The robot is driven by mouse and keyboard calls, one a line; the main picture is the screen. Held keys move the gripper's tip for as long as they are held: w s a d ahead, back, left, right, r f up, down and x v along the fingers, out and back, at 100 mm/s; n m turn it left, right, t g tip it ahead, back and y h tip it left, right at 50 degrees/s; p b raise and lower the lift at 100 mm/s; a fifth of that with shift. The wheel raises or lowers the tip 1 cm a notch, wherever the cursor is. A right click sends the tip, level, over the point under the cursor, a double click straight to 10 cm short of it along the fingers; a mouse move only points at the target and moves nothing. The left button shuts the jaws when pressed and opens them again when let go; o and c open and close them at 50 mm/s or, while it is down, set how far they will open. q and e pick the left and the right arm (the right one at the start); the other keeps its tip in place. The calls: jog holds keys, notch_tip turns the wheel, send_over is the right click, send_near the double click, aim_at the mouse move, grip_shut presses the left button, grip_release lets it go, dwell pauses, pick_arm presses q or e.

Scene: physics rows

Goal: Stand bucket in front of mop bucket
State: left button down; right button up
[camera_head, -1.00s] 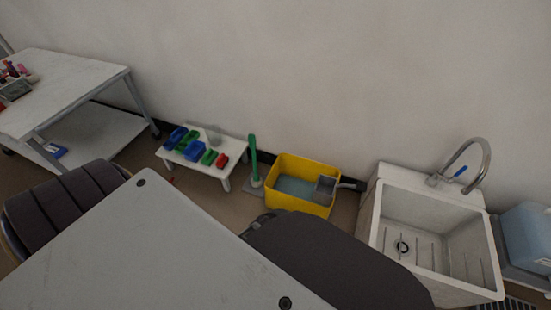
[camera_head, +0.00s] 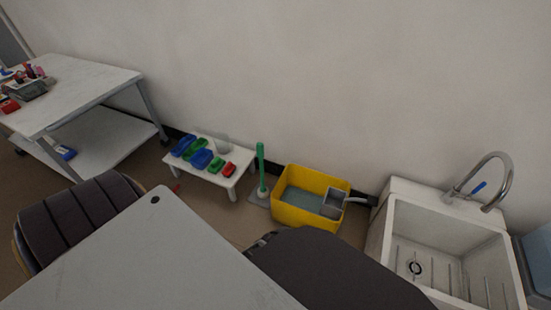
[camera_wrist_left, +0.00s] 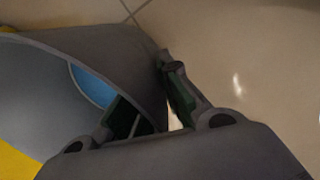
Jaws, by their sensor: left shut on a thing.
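The yellow mop bucket (camera_head: 283,209), with a grey wringer on its right side, stands on the floor by the wall in the head view. In the left wrist view a grey, curved bucket-like thing (camera_wrist_left: 45,95) fills the left side, with a patch of blue showing at its opening. My left gripper (camera_wrist_left: 150,98) is shut on the wall of this grey bucket. The bucket's base and full shape are out of view. Neither gripper shows in the head view.
A workbench (camera_head: 85,85) is far left.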

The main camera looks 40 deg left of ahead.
pick_arm(q)
jog(key=shift+w, duration=0.1)
jog(key=shift+f+b, duration=1.1)
jog(key=shift+f, duration=0.7)
jog(key=shift+f, duration=0.1)
jog(key=c, duration=1.6)
grip_release()
